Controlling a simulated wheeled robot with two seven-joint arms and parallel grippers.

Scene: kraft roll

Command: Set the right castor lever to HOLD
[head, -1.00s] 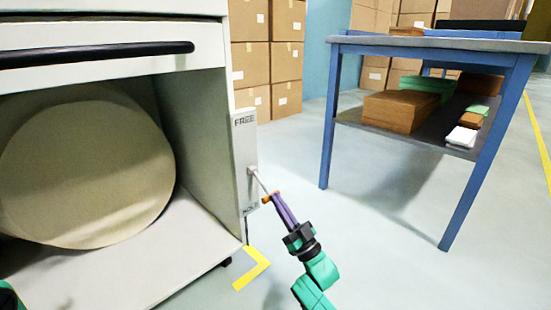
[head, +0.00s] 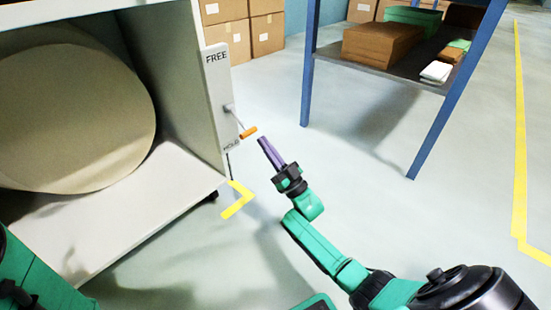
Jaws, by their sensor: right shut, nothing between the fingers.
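The castor lever (head: 236,119) is on a pale plate (head: 215,85) on the right front edge of the cabinet. The plate reads FREE at the top and HOLD at the bottom. The lever's rod slants down and to the right, and its orange end (head: 249,132) is near the level of the HOLD label. My right gripper (head: 262,140) has its purple fingers shut and empty. Its tips are just right of and below the orange end, with a small gap in the picture. Part of my left arm shows at the lower left, but its gripper does not.
The cabinet's open bay holds a large kraft roll (head: 75,120). A blue-legged table (head: 380,70) with boxes on its lower shelf stands at the right. Cardboard boxes (head: 228,35) are stacked behind. A yellow corner mark (head: 238,200) lies on the floor, which is clear between cabinet and table.

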